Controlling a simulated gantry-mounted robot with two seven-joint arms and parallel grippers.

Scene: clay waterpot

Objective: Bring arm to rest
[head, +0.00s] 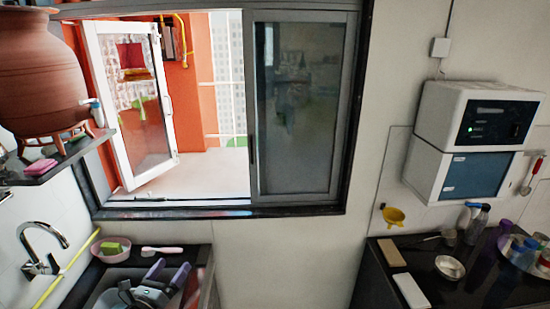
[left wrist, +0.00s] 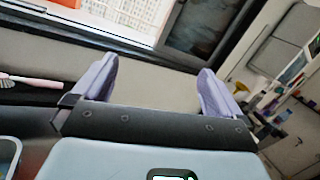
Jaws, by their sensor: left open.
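My left gripper (head: 167,269) is low in the head view, over the dark sink area, with its two purple fingers apart. In the left wrist view the fingers of the left gripper (left wrist: 157,70) stand wide apart with nothing between them. The brown clay waterpot (head: 40,75) rests on a stand on the shelf at the upper left, well apart from the gripper. A small tap (head: 93,106) sticks out of its right side. My right gripper is in neither view.
A steel faucet (head: 42,248) and a pink bowl (head: 110,248) with a green sponge are left of the gripper. A pink-handled brush (left wrist: 30,80) lies left in the wrist view. The right counter holds a steel bowl (head: 450,267) and bottles. An open window (head: 130,110) is behind.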

